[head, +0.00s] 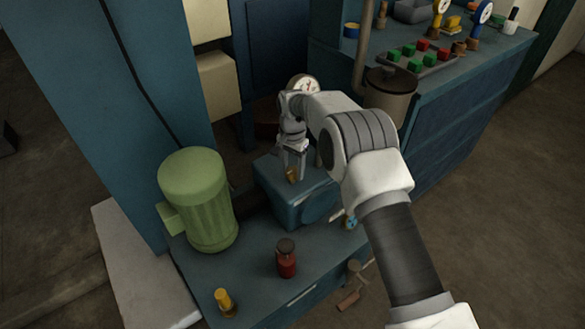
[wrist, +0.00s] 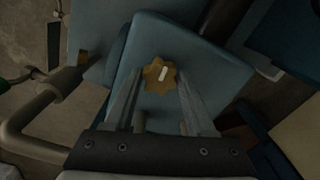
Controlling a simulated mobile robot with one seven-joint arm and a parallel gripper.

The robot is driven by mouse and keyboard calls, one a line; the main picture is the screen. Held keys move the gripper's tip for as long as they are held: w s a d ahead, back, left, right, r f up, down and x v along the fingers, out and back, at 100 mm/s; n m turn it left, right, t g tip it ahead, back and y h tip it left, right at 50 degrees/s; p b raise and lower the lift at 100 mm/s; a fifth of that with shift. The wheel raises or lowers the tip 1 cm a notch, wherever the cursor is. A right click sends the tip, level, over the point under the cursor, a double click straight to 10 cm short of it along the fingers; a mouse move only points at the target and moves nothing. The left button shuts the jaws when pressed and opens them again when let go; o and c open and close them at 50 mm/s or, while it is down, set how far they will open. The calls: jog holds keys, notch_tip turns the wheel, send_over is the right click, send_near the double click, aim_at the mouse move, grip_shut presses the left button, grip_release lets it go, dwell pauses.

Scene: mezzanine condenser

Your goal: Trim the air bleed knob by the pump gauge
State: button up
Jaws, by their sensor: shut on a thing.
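The air bleed knob is a brass, lobed knob with a white pointer mark, on top of a blue pump block (head: 275,187). In the wrist view the knob (wrist: 152,83) sits between my fingertips, its mark leaning slightly right of straight up. In the head view the knob (head: 292,176) shows small below my gripper (head: 294,170), partly covered by the fingers. My gripper points down and is shut on the knob. The pump gauge (head: 304,84), round with a white face, is behind my wrist, its lower part hidden.
A green motor (head: 195,195) stands left of the block. A red-bodied valve (head: 286,263) and a yellow fitting (head: 225,300) stand in front on the blue base. A pot (head: 388,97) and a bench with coloured buttons (head: 420,60) are at right. A pipe (wrist: 30,115) bends at left in the wrist view.

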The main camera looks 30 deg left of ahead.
aim_at(293, 171)
grip_shut()
jog(key=shift+n, duration=1.6)
jog(key=o, duration=1.1)
grip_release()
jog(key=shift+c, duration=0.2)
notch_tip(293, 171, up, 18)
jog(key=p, duration=0.4)
jog(key=shift+f, duration=0.25)
jog(key=shift+d, duration=0.1)
